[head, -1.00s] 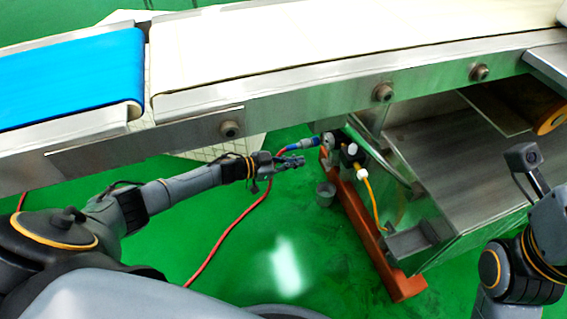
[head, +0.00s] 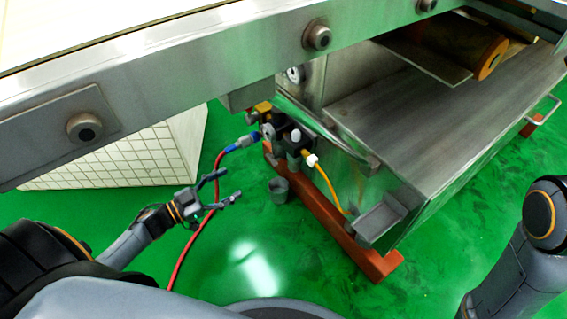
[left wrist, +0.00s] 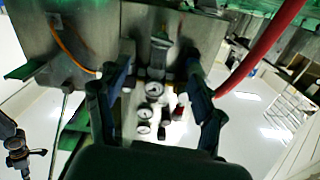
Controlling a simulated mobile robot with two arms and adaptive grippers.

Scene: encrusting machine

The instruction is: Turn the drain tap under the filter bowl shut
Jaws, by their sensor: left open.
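My left gripper (head: 231,184) is open and empty in the head view. Its two fingers point right toward the air unit, with a clear gap between. The air unit is a dark block (head: 296,137) with a small gauge, beside the machine's cabinet. The grey filter bowl (head: 293,161) seems to hang under the block. The drain tap under it is too small to make out in the head view. In the left wrist view both fingers frame a cluster of round gauges and fittings (left wrist: 154,90); I cannot tell the tap there. My right gripper is out of view.
A small grey cup (head: 279,190) stands on the green floor below the unit. A red hose (head: 207,213) with a blue connector (head: 243,142) runs beside my left gripper. A yellow hose (head: 327,182) and an orange-red rail (head: 335,220) lie right. The conveyor frame (head: 215,75) crosses above.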

